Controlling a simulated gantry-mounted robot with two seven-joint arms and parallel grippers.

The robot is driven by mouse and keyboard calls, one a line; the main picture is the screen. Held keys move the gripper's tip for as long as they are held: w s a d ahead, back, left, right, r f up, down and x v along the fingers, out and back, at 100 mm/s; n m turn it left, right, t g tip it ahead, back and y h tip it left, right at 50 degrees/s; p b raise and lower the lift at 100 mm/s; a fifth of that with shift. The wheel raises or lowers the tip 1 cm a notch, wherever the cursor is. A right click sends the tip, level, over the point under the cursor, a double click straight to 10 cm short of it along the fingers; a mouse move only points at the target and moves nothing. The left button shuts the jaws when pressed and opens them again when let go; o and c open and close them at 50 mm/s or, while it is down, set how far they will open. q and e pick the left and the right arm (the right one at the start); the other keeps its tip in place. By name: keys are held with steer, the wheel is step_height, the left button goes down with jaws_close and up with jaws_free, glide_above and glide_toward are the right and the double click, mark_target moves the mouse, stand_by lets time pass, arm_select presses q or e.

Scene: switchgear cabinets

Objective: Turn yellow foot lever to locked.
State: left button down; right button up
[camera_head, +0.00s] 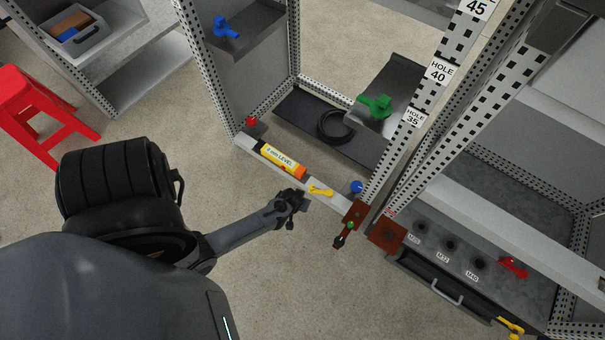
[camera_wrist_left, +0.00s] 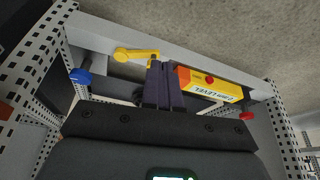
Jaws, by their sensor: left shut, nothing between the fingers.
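The yellow foot lever (camera_head: 320,190) is a small handle on the bottom front rail of the open cabinet, lying roughly along the rail. It also shows in the left wrist view (camera_wrist_left: 137,55), its round hub at the left and its arm pointing right. My left gripper (camera_head: 303,196) is shut and empty, just in front of the rail at the lever's left end. In the left wrist view its fingertips (camera_wrist_left: 161,66) sit close by the lever's free end; I cannot tell whether they touch it. My right gripper is not in view.
A yellow and orange level (camera_head: 283,158) lies on the rail left of the lever. A red knob (camera_head: 250,122) and a blue knob (camera_head: 357,187) flank them. A brown plate (camera_head: 354,213) with a dark handle is at the right rail end. Floor in front is clear.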

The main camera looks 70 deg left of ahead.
arm_select(q)
steer(key=w+a+f+b, duration=0.5)
steer(key=f+b, duration=0.3)
steer(key=b, duration=0.2)
steer(key=shift+w+a+f, duration=0.3)
steer(key=shift+w+a, duration=0.1)
steer(key=shift+w, duration=0.35)
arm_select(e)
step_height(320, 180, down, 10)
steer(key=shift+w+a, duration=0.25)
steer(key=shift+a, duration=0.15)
arm_select(q)
steer(key=shift+d, duration=0.1)
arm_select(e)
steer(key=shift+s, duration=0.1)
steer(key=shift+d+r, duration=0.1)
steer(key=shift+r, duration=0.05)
